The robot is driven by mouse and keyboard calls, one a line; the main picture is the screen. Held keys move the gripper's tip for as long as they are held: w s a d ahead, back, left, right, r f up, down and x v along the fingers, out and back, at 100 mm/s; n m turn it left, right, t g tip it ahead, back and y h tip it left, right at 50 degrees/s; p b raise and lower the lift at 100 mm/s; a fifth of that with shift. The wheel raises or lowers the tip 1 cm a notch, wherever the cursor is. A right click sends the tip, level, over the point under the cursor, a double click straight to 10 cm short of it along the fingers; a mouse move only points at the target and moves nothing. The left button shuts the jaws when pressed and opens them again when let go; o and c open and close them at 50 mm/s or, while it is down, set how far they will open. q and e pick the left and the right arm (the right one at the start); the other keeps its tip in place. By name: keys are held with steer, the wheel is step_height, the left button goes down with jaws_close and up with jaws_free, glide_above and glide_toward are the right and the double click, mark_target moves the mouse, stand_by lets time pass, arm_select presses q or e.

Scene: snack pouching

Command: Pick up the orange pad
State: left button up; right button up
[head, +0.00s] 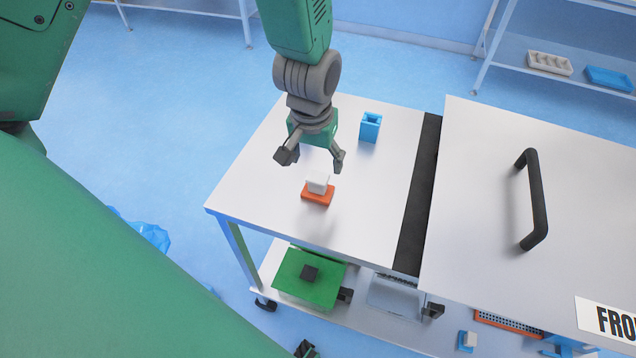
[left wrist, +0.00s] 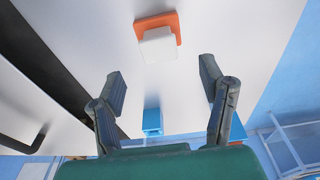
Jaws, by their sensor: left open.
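The orange pad (head: 317,199) lies on the light metal table top, with a white block (head: 317,184) standing on it. In the left wrist view the orange pad (left wrist: 174,20) shows at the top behind the white block (left wrist: 158,45), which covers part of it. My left gripper (head: 313,158) is open and empty, above the table just behind the pad and block. In the left wrist view its two fingers (left wrist: 163,86) are spread wide, with the block beyond and between them. My right gripper is not in view.
A blue holder (head: 370,127) stands on the table behind and right of the gripper. A dark strip (head: 418,195) separates this top from a panel with a black handle (head: 534,200). A lower shelf holds a green box (head: 305,280). The table's left side is clear.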

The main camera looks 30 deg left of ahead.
mark_target(319, 176)
arm_select(q)
steer(key=shift+w+f, duration=0.1)
steer(key=shift+f, duration=0.55)
steer(key=shift+d+f, duration=0.35)
steer(key=shift+d, duration=0.05)
steer(key=f, duration=0.4)
steer(key=shift+w+a+f, duration=0.15)
steer(key=shift+w+a, duration=0.05)
steer(key=shift+a+f, duration=0.2)
steer(key=shift+f, duration=0.1)
steer(key=shift+a, duration=0.3)
steer(key=shift+d, duration=0.1)
steer(key=c, duration=1)
steer(key=shift+d, duration=0.35)
steer(key=c, duration=0.4)
steer(key=shift+d+r, duration=0.15)
steer(key=shift+c, duration=0.2)
steer(key=shift+w+a+r, duration=0.1)
steer(key=shift+a+r, duration=0.1)
steer(key=shift+r, duration=0.2)
step_height(319, 176, up, 8)
steer(key=shift+a+r, duration=0.1)
steer(key=shift+r, duration=0.45)
